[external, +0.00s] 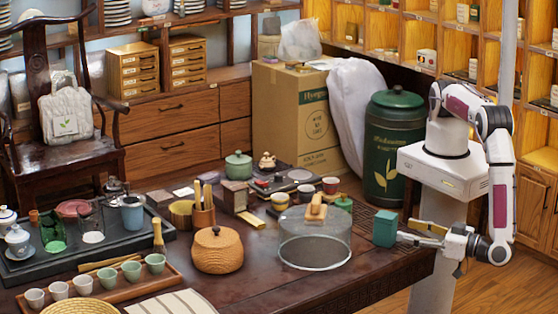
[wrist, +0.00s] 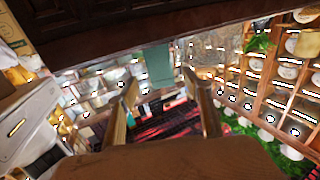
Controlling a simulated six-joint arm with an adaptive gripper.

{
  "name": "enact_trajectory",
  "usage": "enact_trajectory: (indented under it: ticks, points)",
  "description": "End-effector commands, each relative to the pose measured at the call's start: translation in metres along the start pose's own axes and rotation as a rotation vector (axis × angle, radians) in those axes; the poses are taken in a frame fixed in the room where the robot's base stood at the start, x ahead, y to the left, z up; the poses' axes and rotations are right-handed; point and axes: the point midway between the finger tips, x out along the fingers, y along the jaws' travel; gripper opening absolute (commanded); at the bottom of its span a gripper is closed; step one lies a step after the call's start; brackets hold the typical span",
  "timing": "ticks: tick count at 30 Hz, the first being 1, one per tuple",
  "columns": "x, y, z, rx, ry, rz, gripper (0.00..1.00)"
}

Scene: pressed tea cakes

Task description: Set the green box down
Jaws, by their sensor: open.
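The green box (external: 385,229) stands upright near the right end of the dark wooden table, and appears to rest on its top. My gripper (external: 403,231) is open just to the right of the box, its fingers pointing left toward it. In the wrist view, the green box (wrist: 157,66) shows beyond and between the two spread fingertips (wrist: 159,82). The wrist picture looks upside down, with the dark table (wrist: 110,30) along the top. Whether a fingertip touches the box is hard to tell.
A clear glass dome (external: 315,245) with a wooden knob stands left of the box. A small green-lidded jar (external: 344,203) and cups (external: 330,185) are behind it. A tall green canister (external: 390,150) stands behind the table. The table's front right (external: 385,268) is bare.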

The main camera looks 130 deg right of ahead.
Motion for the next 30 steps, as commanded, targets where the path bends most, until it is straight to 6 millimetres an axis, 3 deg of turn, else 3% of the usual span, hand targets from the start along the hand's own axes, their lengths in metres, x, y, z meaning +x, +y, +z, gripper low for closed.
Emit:
enact_trajectory:
  ticks: [8, 21, 26, 30]
  points:
    - [0.000, -0.002, -0.005, 0.009, -0.007, 0.003, 0.50]
    - [0.005, -0.007, -0.047, 0.044, -0.142, 0.019, 0.50]
    - [0.008, -0.004, -0.046, 0.032, -0.227, 0.014, 0.50]
    - [0.008, 0.000, -0.034, 0.008, -0.277, 0.007, 0.50]
